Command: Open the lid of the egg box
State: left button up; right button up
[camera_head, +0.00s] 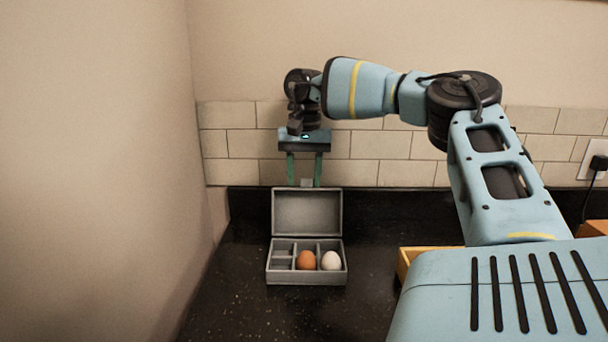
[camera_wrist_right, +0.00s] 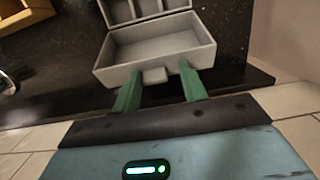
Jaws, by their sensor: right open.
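The grey egg box (camera_head: 306,276) stands on the dark counter with its lid (camera_head: 307,212) raised about upright at the back. A brown egg (camera_head: 306,260) and a white egg (camera_head: 331,261) sit in its compartments. My right gripper (camera_head: 304,184) is open, pointing down just above and behind the lid's top edge. In the right wrist view the green fingertips (camera_wrist_right: 158,82) are spread at the lid's edge, on either side of its small tab (camera_wrist_right: 154,75). I cannot tell whether they touch the lid (camera_wrist_right: 150,44). My left gripper is not in view.
A wall stands close on the left and a tiled wall (camera_head: 380,145) behind. A yellow-orange wooden box (camera_head: 405,262) sits to the right, partly hidden by my right arm. A socket with a plug (camera_head: 597,163) is at far right. The counter (camera_head: 235,290) in front of the egg box is clear.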

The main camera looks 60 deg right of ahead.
jog(key=shift+s+f+g, duration=0.3)
jog(key=shift+s+f, duration=0.1)
jog(key=shift+f, duration=0.4)
jog(key=shift+r, duration=0.1)
jog(key=shift+d+r, duration=0.1)
jog(key=shift+r, duration=0.25)
jog(key=r, duration=0.7)
jog(key=shift+w+d, duration=0.3)
jog(key=shift+w, duration=0.05)
jog(key=shift+w+r, duration=0.1)
jog(key=shift+r, duration=0.6)
